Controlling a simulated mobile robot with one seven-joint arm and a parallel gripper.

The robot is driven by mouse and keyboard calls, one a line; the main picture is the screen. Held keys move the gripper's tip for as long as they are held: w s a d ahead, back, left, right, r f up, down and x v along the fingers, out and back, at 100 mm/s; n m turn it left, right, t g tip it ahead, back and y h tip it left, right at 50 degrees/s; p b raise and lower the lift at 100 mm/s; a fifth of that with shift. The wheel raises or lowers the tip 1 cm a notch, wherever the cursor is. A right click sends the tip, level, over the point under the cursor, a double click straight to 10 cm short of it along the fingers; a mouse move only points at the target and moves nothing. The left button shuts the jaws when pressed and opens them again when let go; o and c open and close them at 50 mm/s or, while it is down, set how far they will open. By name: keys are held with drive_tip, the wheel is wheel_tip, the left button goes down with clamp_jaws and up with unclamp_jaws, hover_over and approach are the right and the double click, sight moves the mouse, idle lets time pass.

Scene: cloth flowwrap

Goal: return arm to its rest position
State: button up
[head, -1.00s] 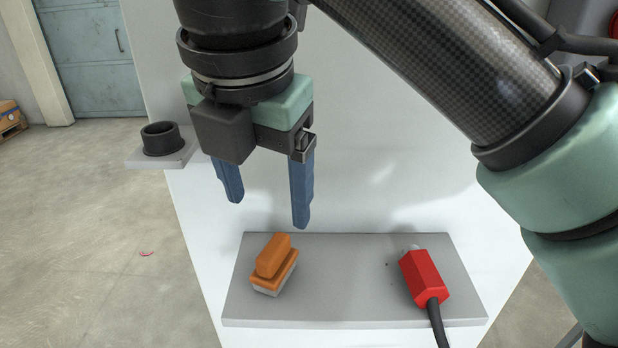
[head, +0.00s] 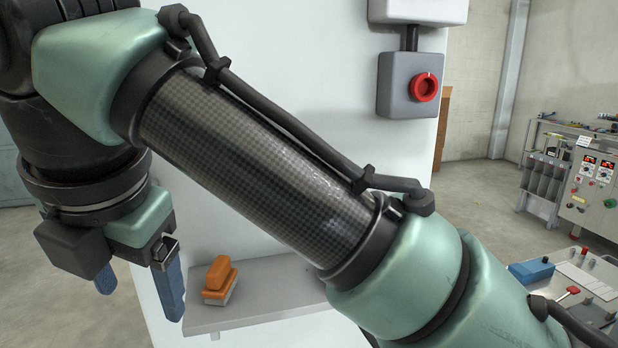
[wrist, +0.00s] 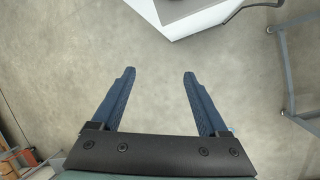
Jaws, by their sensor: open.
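My gripper (head: 140,292) hangs at the lower left of the head view, its two blue fingers pointing down and apart. In the wrist view my gripper (wrist: 158,75) is open, with nothing between the fingers and bare floor below. My arm crosses the head view from upper left to lower right. The orange-topped brush-like block (head: 219,280) sits on the grey shelf (head: 265,312), to the right of my fingers and apart from them. The red tool seen earlier on the shelf is hidden or out of view now.
A white panel (head: 240,190) stands behind the arm. A grey box with a red knob (head: 424,87) is mounted on it. A control cabinet (head: 592,185) and a bench with a blue item (head: 532,271) are at the right. Open concrete floor (head: 480,190) lies between.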

drive_tip(key=w+a+r+m+t+y, duration=0.45)
drive_tip(key=a+r+y, duration=0.2)
drive_tip(key=a, duration=0.25)
wheel_tip(320, 180, up, 7)
drive_tip(key=d+m+t+y+b, duration=0.1)
drive_tip(key=d+m+t+y, duration=0.1)
drive_tip(key=m+t+y, duration=0.3)
drive_tip(key=s+d+r+m+t+h, duration=0.2)
drive_tip(key=d+m+t+h, duration=0.5)
drive_tip(key=d+m, duration=0.4)
drive_tip(key=s+d+r+m+t+h+b, duration=0.1)
drive_tip(key=s+d+r+m+t+h, duration=0.2)
drive_tip(key=d+m+t+h, duration=0.3)
drive_tip(key=s+d+m+t, duration=0.1)
drive_tip(key=d+m, duration=0.4)
drive_tip(key=m, duration=0.2)
drive_tip(key=shift+s+d+h, duration=0.2)
drive_tip(key=shift+d+h, duration=0.05)
drive_tip(key=shift+h, duration=0.1)
